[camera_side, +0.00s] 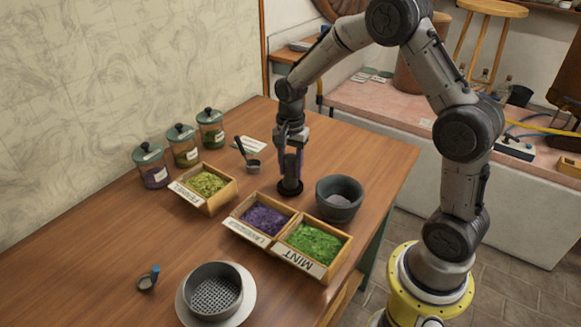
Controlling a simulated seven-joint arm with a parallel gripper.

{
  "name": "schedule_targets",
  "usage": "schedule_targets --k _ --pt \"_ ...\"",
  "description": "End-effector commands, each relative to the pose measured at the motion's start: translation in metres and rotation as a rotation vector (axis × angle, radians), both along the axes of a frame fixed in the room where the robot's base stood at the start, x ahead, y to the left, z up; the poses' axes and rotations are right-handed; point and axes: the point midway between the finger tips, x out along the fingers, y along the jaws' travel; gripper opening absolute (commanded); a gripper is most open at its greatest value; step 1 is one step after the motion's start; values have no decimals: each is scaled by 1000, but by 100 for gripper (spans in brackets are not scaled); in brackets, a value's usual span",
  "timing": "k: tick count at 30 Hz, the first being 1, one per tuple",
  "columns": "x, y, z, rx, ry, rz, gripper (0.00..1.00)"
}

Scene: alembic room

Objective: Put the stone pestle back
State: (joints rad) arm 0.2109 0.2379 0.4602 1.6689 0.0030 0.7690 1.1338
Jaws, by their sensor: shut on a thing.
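My gripper (291,152) points straight down over the middle of the table and is shut on the stone pestle (290,172). The pestle is upright and mostly hidden between the fingers. Its lower end is at a small dark round base (290,188) on the table; I cannot tell whether it rests in it or is just above it. The dark grey stone mortar (323,194) stands just right of it, with some pale purple matter inside. The pestle is outside the mortar.
Wooden boxes of purple herb (263,219), green mint (313,243) and yellow-green herb (207,184) stand close in front and left. Lidded jars (182,145), a small scoop (252,165), a sieve on a plate (213,290) and a small strainer (147,282) are also on the table.

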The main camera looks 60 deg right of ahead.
Motion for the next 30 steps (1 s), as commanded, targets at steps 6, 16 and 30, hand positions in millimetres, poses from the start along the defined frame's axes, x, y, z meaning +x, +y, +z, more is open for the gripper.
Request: schedule_targets --k 6,16,30 --pt "0 0 -1 0 -1 0 0" --pt "0 0 -3 0 0 0 72" --pt "1 0 30 -1 -5 0 72"
